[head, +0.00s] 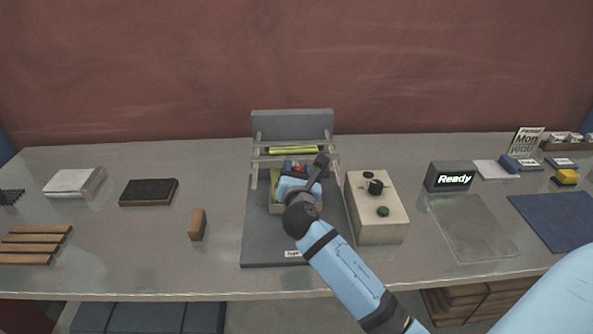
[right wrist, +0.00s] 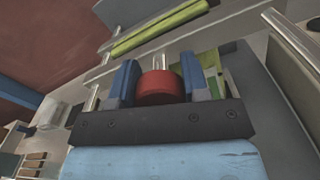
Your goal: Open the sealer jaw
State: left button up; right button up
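The sealer stands mid-table on a grey base plate (head: 262,240), with an upright back panel (head: 292,124). Its jaw has a pale crossbar (head: 270,159) and a yellow-green strip (head: 293,150), which also shows in the right wrist view (right wrist: 160,28). A red knob (right wrist: 160,88) on a short metal rod sits at the front of the crossbar. My right gripper (head: 298,170) reaches over the base. The right wrist hides part of the lower sealer. My left gripper is not visible.
A beige control box (head: 375,225) with dark and green knobs stands close to the right of the sealer. A "Ready" display (head: 450,177) is farther right. A wooden block (head: 197,225) and a dark pad (head: 149,191) lie to the left, with bare table between.

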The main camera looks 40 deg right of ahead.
grip_shut()
jog(key=p+v, duration=0.1)
jog(key=v, duration=0.3)
jog(key=o, duration=0.6)
grip_release()
jog(key=shift+o, duration=0.2)
jog(key=b+v, duration=0.1)
jog(key=v, duration=1.2)
jog(key=shift+s+a+b, duration=0.3)
jog(key=shift+b, duration=0.05)
